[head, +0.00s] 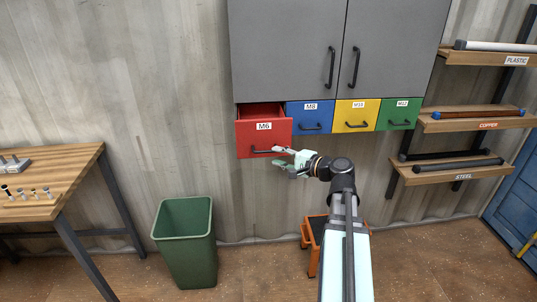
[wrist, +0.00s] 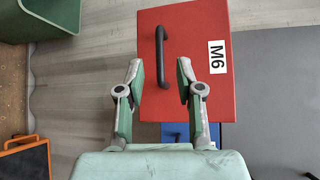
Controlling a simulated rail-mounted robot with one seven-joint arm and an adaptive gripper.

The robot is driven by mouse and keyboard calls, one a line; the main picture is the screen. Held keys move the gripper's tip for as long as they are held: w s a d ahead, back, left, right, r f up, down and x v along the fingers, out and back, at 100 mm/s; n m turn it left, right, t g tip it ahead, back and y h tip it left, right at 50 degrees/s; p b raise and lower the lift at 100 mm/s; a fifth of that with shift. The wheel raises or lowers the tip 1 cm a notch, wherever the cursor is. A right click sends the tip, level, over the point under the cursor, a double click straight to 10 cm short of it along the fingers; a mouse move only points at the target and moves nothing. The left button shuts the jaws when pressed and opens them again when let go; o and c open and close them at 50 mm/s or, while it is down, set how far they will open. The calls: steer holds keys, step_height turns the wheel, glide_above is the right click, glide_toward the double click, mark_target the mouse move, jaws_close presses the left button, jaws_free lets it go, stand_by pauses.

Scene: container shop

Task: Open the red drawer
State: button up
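The red drawer (head: 262,137), labelled M6, is pulled partly out of the grey cabinet, ahead of the blue drawer beside it. Its front also shows in the wrist view (wrist: 210,95), turned on its side. Its black handle (wrist: 161,55) stands between the line of my two fingers, mostly beyond their tips. My gripper (wrist: 160,78) is open, with a clear gap between the fingers. In the head view my gripper (head: 278,157) is at the lower right of the red drawer's front. Whether a finger touches the handle cannot be told.
Blue (head: 309,117), yellow (head: 356,116) and green (head: 399,115) drawers sit shut to the right, under grey cabinet doors (head: 290,45). A green bin (head: 185,240) stands below left, and an orange step stool (head: 310,243) below. A wooden table (head: 60,180) is at the left.

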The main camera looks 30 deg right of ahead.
steer(key=shift+v, duration=2.25)
steer(key=s+a+f+n+g+h, duration=0.1)
steer(key=s+a+f+n+g, duration=0.2)
steer(key=f, duration=0.9)
steer(key=s+a+f+n+g+h, duration=0.1)
steer(key=s+a+f+g, duration=0.25)
steer(key=f, duration=0.85)
steer(key=s+a+f+n+g+h, duration=0.1)
steer(key=s+a+f+n+g, duration=0.3)
steer(key=f, duration=0.9)
steer(key=s+a+f+n+g+h, duration=0.1)
steer(key=s+a+f+n+g, duration=0.1)
steer(key=s+f, duration=0.5)
steer(key=s+a+f+n+g+h, duration=0.1)
steer(key=s+a+f+g, duration=0.4)
steer(key=s, duration=0.7)
steer(key=s+a+f+n+g+h, duration=0.2)
steer(key=s+a+f, duration=0.4)
steer(key=s+f, duration=0.4)
steer(key=shift+s+a+n+g, duration=0.4)
steer(key=shift+n+g, duration=0.4)
steer(key=shift+g, duration=0.15)
steer(key=shift+w, duration=0.1)
